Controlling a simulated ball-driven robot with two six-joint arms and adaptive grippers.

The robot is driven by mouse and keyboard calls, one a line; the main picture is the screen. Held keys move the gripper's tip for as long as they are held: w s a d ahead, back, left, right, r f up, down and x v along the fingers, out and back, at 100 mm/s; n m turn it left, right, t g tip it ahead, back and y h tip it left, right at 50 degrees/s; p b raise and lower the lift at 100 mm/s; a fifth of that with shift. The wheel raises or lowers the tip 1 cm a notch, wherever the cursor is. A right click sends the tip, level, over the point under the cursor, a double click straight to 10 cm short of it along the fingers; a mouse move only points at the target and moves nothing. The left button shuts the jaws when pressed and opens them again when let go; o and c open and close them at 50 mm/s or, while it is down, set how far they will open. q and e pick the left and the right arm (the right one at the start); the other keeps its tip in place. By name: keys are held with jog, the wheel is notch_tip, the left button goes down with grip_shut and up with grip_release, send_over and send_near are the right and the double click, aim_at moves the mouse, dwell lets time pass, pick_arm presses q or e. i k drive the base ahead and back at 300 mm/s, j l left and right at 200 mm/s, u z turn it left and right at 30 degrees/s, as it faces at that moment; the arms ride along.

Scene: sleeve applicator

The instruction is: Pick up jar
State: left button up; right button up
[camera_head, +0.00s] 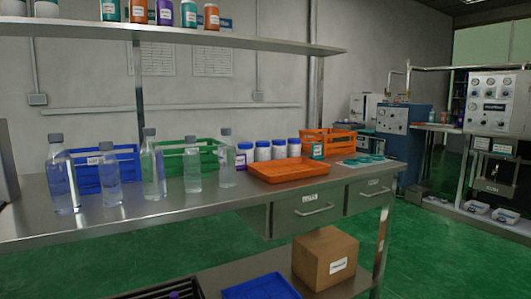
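Several white jars with dark blue lids stand in a row at the back of the steel bench (140,221), behind an orange tray (289,171). One white jar (263,152) is near the middle of the row. A jar with a purple label (241,157) stands at its left end. A teal-labelled jar (317,151) stands to the right, in front of an orange crate (343,141). I cannot tell which jar is meant. Neither of my grippers is in view.
Several clear bottles with grey caps, one a tall bottle (153,172), stand along the left. Behind them are a blue crate (88,178) and a green crate (205,150). Teal round items (364,160) lie on the right. A shelf (200,38) hangs above. A cardboard box (324,258) sits below.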

aim_at(262, 148)
jog(key=i+u, duration=0.1)
jog(key=u, duration=0.3)
jog(key=i+l+u, duration=0.15)
jog(key=u, duration=0.2)
jog(key=l+u, duration=0.15)
jog(key=u, duration=0.25)
jog(key=i, duration=0.05)
